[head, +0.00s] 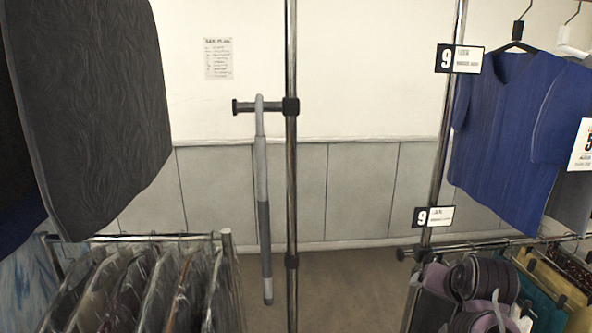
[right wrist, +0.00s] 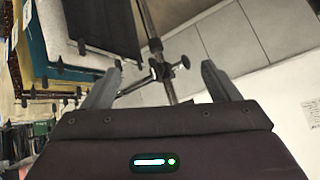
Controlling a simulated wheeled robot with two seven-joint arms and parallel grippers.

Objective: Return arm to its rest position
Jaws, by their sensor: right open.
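My right gripper (right wrist: 160,84) shows in the right wrist view, its two dark grey fingers spread wide apart. It is open, with nothing between the fingers. A metal pole and its side fittings (right wrist: 170,63) show beyond the fingertips. In the head view, a rounded mauve and dark part of my right arm (head: 478,283) shows at the lower right, in front of the hanging clothes. The fingers of the right gripper cannot be made out there. My left gripper is in neither view.
A grey rod (head: 264,210) hangs from a peg on a metal pole (head: 291,200). Garment bags (head: 150,290) hang at lower left, dark clothing (head: 95,100) at upper left. Blue tops (head: 505,130) hang at right above a lower rail. Floor (head: 345,285) is clear between racks.

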